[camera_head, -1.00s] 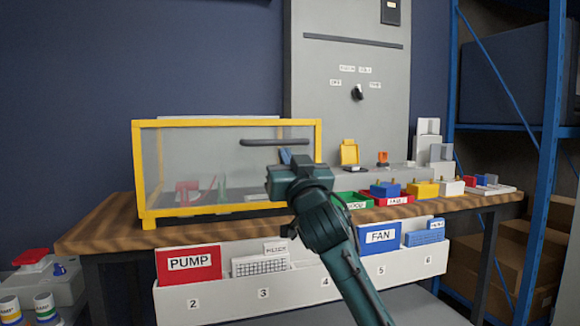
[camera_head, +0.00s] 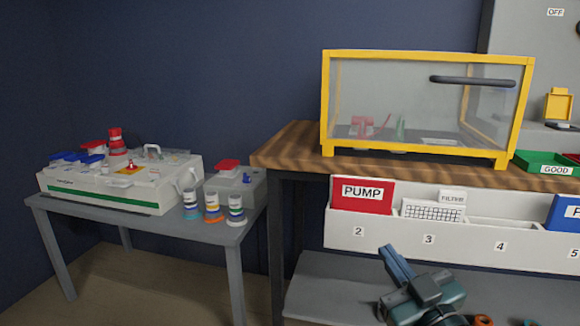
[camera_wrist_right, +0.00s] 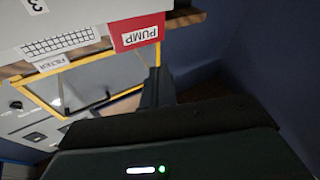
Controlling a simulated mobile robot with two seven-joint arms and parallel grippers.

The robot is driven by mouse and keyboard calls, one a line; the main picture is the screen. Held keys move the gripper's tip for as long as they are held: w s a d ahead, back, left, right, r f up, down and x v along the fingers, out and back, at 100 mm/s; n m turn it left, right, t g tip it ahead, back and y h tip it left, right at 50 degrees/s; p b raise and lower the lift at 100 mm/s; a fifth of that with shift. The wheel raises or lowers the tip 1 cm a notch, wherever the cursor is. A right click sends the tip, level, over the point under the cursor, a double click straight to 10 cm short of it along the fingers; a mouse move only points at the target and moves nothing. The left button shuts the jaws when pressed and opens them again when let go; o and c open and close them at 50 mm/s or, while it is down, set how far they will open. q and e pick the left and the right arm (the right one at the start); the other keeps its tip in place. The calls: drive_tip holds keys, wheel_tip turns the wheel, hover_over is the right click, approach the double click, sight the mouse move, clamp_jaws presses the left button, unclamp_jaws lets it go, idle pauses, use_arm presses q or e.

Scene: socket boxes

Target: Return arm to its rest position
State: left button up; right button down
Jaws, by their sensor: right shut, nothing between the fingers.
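My right gripper (camera_head: 392,258) shows low in the head view, in front of the lower shelf and below the numbered bins. Its fingers point up and to the left, look closed together, and hold nothing. In the right wrist view a dark part of my own arm with a small green light fills the bottom. That view appears upside down, with the PUMP card (camera_wrist_right: 137,32) and the yellow-framed case (camera_wrist_right: 75,105) apart from me. My left gripper is in neither view.
The wooden workbench (camera_head: 285,150) carries the clear yellow-framed case (camera_head: 428,55) and a green GOOD tray (camera_head: 545,170). Below hangs a white bin row (camera_head: 385,233) with the PUMP card (camera_head: 362,196). A grey side table (camera_head: 120,218) holds a white box (camera_head: 105,190) and several small jars.

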drive_tip(key=s+a+f+g+y, duration=0.1)
drive_tip(key=s+a+f+y, duration=0.2)
drive_tip(key=s, duration=0.5)
drive_tip(key=s+a+f+g+y, duration=0.1)
drive_tip(key=s+a+f, duration=0.2)
drive_tip(key=s+a, duration=0.35)
use_arm(q)
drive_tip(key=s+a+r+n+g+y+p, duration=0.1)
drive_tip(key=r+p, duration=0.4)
drive_tip(key=p, duration=1.4)
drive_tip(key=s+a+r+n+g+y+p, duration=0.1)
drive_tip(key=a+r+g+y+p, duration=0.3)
drive_tip(key=p, duration=1.5)
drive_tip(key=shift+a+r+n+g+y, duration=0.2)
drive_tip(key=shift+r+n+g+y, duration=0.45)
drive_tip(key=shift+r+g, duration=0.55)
use_arm(e)
drive_tip(key=s+d+r+m+g+h, duration=0.3)
drive_tip(key=d+r+g+h, duration=0.3)
drive_tip(key=r, duration=0.4)
drive_tip(key=shift+s+d+r+g, duration=0.4)
drive_tip(key=shift+d+g, duration=0.1)
drive_tip(key=shift+g, duration=0.1)
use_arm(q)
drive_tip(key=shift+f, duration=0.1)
